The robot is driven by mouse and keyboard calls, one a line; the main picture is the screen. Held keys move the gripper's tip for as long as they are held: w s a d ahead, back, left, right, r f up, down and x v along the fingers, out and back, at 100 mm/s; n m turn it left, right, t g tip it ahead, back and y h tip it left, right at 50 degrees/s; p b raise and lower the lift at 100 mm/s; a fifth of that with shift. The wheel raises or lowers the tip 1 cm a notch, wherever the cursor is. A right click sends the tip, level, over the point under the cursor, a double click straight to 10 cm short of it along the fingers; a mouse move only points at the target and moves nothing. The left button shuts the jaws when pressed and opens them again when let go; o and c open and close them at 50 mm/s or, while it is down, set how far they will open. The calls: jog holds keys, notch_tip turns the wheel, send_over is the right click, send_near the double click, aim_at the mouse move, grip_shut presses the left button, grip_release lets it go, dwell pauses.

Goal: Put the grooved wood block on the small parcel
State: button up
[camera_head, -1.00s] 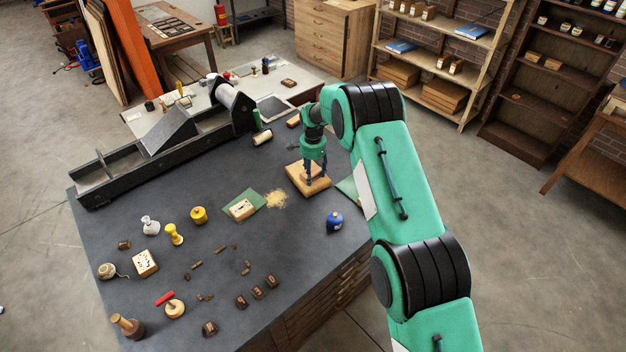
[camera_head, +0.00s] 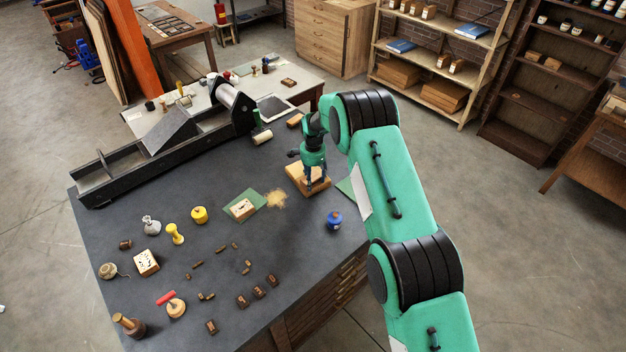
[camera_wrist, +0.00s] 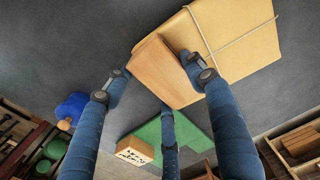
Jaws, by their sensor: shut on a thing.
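The grooved wood block is a plain light brown block (camera_wrist: 162,72) between my fingers in the wrist view. No groove is visible on the faces that show. The small parcel is tan with pale string (camera_wrist: 238,38), directly beside and partly behind the block in the wrist view. In the head view the parcel (camera_head: 295,177) lies on the dark bench top, with my gripper (camera_head: 316,186) over its right part. My gripper (camera_wrist: 155,82) is shut on the block. Whether the block's underside touches the parcel is hidden.
A blue bottle (camera_head: 334,219) stands on the bench in front of the parcel. A carved block (camera_head: 242,208) lies on a green sheet to the left, beside a sawdust patch (camera_head: 275,199). A long dark press (camera_head: 165,140) lies along the back.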

aim_at(313, 179)
jog(key=shift+f, duration=0.15)
jog(key=o, duration=1.2)
jog(key=shift+o, duration=0.2)
notch_tip(313, 179, up, 12)
jog(key=b, duration=0.2)
jog(key=shift+r, duration=0.3)
